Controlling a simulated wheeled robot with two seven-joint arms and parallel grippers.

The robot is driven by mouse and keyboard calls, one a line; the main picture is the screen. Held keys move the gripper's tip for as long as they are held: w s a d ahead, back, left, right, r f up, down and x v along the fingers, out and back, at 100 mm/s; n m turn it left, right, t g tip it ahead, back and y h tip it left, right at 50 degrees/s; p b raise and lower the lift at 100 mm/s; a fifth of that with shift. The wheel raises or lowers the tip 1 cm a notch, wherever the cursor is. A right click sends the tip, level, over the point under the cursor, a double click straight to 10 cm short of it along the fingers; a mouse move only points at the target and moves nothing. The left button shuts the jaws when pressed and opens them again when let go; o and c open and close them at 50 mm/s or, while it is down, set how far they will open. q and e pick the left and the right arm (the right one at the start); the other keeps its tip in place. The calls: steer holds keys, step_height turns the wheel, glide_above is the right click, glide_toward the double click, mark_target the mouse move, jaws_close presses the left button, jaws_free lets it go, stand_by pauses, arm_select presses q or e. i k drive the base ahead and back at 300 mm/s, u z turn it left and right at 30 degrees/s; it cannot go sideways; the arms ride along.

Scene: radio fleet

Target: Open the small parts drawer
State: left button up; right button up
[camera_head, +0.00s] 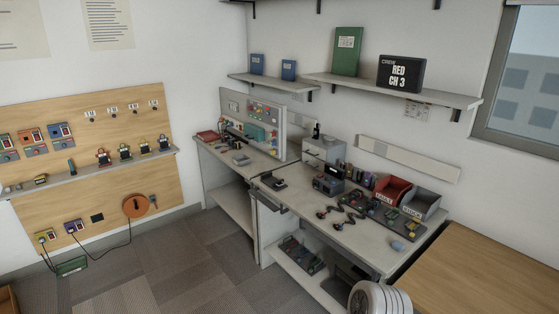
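A small white drawer unit (324,148) stands on the workbench against the back wall. A dark handle shows on its front, which looks shut. The bench (351,239) also has a dark handle (265,200) under its left front edge. No label tells which one is the small parts drawer.
On the bench are a dark device (328,185), a red bin (392,190), a grey bin (420,203) and several radios. A wooden surface (478,274) adjoins on the right. A pegboard (95,150) hangs left. Carpet floor (180,265) is free in front.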

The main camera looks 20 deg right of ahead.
mark_target(316, 151)
steer(key=u, duration=0.5)
steer(key=i, duration=1.05)
steer(key=u, duration=0.2)
